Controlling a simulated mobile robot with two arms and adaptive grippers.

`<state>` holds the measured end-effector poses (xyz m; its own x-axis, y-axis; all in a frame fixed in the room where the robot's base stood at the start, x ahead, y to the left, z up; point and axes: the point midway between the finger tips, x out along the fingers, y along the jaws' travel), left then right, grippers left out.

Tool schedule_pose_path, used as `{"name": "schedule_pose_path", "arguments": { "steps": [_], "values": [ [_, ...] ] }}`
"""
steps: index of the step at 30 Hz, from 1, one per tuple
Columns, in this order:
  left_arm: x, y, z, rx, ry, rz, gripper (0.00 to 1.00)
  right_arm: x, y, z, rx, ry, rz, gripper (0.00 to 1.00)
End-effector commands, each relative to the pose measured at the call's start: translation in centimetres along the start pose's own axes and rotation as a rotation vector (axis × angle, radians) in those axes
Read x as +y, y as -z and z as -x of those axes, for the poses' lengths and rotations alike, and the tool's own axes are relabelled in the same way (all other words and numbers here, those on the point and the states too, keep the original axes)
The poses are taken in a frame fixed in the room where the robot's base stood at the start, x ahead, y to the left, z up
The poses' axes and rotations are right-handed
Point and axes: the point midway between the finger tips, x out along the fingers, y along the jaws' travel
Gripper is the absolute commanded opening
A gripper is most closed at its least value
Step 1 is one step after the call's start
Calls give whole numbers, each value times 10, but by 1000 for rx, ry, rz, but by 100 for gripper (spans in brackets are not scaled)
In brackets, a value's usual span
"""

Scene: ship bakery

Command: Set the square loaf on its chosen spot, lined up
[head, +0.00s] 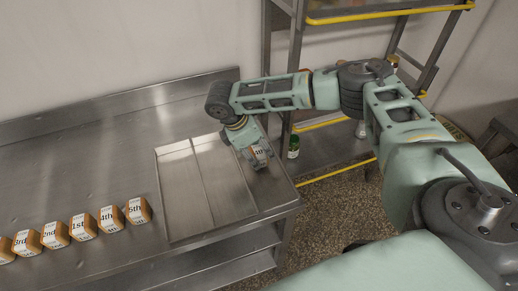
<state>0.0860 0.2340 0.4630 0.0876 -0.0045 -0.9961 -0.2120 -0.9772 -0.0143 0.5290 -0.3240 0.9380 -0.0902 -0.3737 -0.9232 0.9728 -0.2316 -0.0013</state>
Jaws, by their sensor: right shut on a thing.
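My right gripper (257,163) points down over the right end of the steel counter, beside the right edge of a flat rectangular metal panel (207,190). It is shut on a small square loaf (259,151) with a white label; the print is only partly readable and the fingers cover most of the loaf. I cannot tell whether the loaf touches the counter. More square loaves stand in a slanting row at the lower left, among them one marked 5th (138,211), one marked 4th (111,218) and one marked 1st (83,227). My left gripper is out of view.
The metal panel has a lengthwise seam and is bare. The steel counter (95,150) is clear behind the row, with a raised back edge. A rack with yellow rails (385,13) stands behind my right arm. A green bottle (294,147) stands just right of the counter's end.

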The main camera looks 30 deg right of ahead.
Motion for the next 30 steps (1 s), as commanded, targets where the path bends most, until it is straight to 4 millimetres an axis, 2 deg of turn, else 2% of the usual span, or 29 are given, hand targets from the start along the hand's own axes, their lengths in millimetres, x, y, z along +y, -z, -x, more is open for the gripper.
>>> {"name": "schedule_pose_path", "arguments": {
  "steps": [20,21,27,30],
  "values": [
    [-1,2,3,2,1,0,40,0,5,-11,1,-1,-1,16],
    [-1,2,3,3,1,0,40,0,5,-11,1,0,-1,46],
    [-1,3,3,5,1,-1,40,0,5,-11,0,0,-1,62],
    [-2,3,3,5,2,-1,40,0,4,-10,1,-1,-1,62]
  ]
}}
